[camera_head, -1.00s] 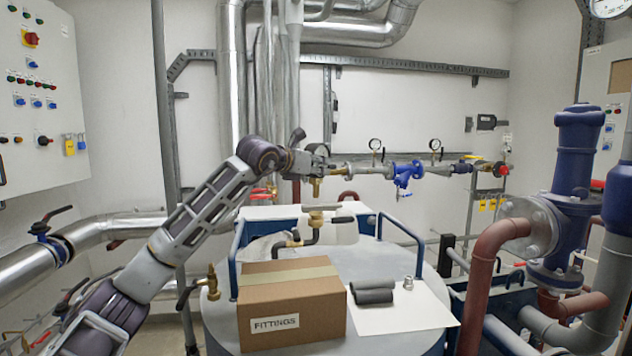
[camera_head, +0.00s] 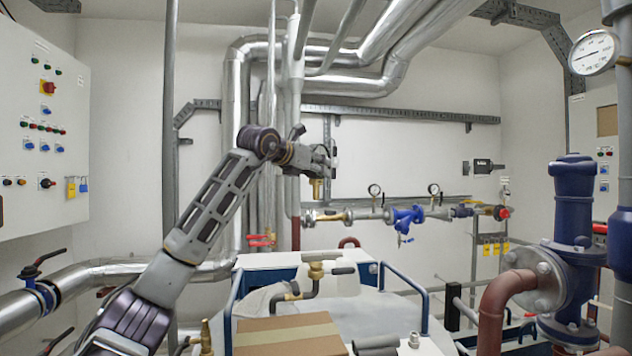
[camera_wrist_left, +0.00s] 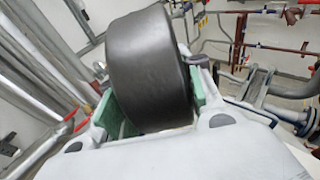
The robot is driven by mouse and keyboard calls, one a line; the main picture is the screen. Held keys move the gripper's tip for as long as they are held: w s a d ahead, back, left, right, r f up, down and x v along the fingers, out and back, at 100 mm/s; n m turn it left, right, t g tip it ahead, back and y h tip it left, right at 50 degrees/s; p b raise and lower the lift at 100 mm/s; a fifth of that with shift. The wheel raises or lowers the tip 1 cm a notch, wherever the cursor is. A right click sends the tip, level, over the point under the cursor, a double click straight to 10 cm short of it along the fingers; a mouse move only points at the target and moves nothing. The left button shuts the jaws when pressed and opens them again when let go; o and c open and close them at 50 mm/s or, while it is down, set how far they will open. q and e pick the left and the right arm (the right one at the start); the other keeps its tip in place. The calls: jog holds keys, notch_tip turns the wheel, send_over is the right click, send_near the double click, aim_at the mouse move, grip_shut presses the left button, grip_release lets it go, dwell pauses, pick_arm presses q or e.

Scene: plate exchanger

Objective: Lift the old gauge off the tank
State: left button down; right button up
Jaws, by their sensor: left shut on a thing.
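My left gripper (camera_head: 322,160) is shut on the old gauge. In the left wrist view the gauge (camera_wrist_left: 152,70) is a thick, dark round body between the green finger pads. In the head view the gripper largely hides it, and its brass stem (camera_head: 317,188) points down below the fingers. The gauge hangs in the air, well above and apart from the brass valve fitting (camera_head: 316,268) on the tank. The tank (camera_head: 405,312) is a pale, broad drum with blue rails, cut off at the bottom of the view. My right gripper is not in view.
A cardboard box (camera_head: 290,335), dark grey rolls (camera_head: 375,343) and a small metal fitting (camera_head: 414,340) lie on the tank top. A wall pipe with two gauges and a blue valve (camera_head: 407,217) runs behind. A blue pump (camera_head: 574,235) stands right.

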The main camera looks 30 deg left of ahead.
aim_at(316, 146)
pick_arm(q)
notch_tip(316, 146, up, 4)
jog(key=shift+r, duration=0.15)
jog(key=shift+r+p, duration=0.3)
jog(key=shift+r, duration=0.45)
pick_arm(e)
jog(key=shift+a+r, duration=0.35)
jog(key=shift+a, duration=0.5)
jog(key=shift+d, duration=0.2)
